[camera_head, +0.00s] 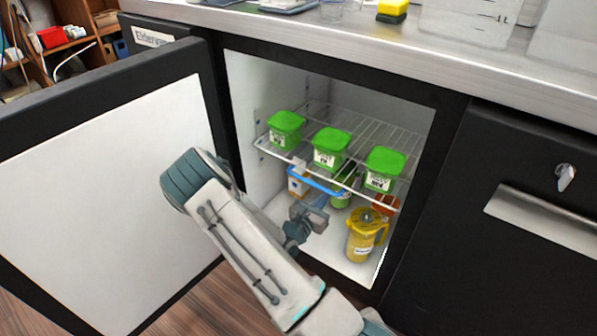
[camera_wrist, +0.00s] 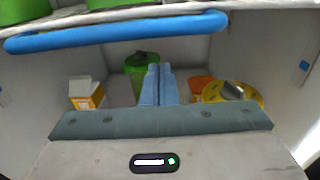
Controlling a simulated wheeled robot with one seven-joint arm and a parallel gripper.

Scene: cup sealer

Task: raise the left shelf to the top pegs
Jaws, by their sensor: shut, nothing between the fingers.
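The wire shelf (camera_head: 378,129) spans the inside of the open cabinet at about mid height and looks roughly level. A blue bar (camera_head: 318,181) runs along part of its front edge; the bar (camera_wrist: 115,34) crosses the top of the wrist view. Three green-lidded tubs, left (camera_head: 286,124), middle (camera_head: 331,143) and right (camera_head: 384,163), stand on the shelf. My gripper (camera_head: 318,212) is inside the cabinet below the shelf. Its fingers (camera_wrist: 158,70) are together and empty, apart from the bar. A small blue peg-like mark (camera_wrist: 304,65) shows on the right wall.
Below the shelf stand a yellow lidded jug (camera_head: 362,236), an orange-and-white carton (camera_wrist: 86,93) and a green-lidded container (camera_wrist: 141,64). The open cabinet door (camera_head: 110,190) stands to the left. The counter (camera_head: 330,35) runs above, with a sponge (camera_head: 392,10).

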